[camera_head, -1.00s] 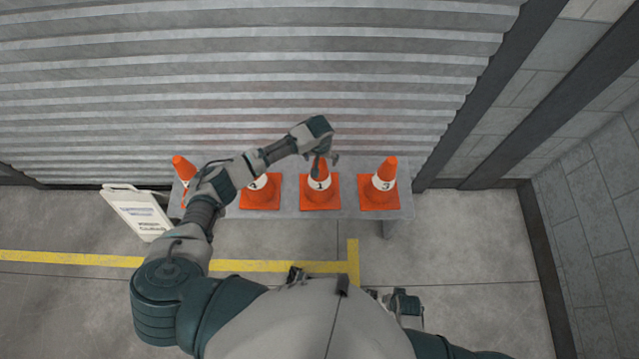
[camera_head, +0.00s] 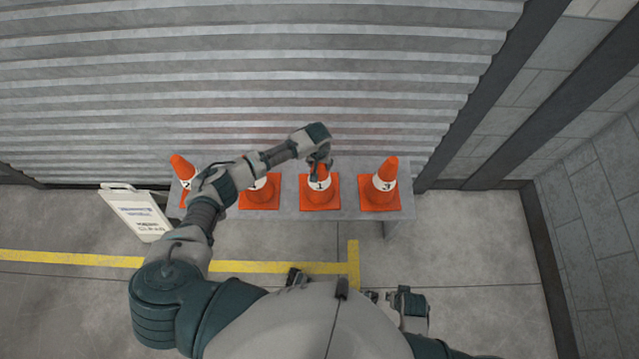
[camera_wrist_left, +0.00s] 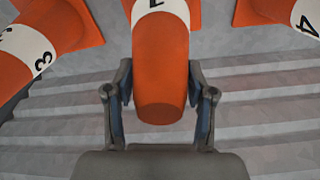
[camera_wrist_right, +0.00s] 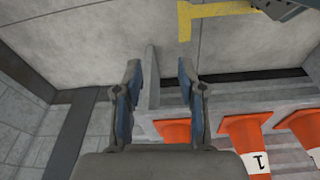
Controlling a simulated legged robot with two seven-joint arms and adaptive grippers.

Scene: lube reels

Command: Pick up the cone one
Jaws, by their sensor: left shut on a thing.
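The cone one (camera_head: 319,196) is orange with a white band marked 1 and stands upright on the grey bench. My left gripper (camera_head: 320,167) is at its top from above. In the left wrist view the cone one (camera_wrist_left: 160,65) lies between the two fingers of my left gripper (camera_wrist_left: 160,112), which are shut on its upper part. The cone one also shows in the right wrist view (camera_wrist_right: 258,158). My right gripper (camera_wrist_right: 160,75) is open with nothing between its fingers, away from the cones.
Cone 3 (camera_head: 384,187) stands right of cone one. Another cone (camera_head: 260,197) stands left of it, partly behind my left arm, and one more (camera_head: 181,168) at the bench's left end. The bench (camera_head: 345,206) stands before a corrugated shutter (camera_head: 240,80). A white sign (camera_head: 138,212) stands left.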

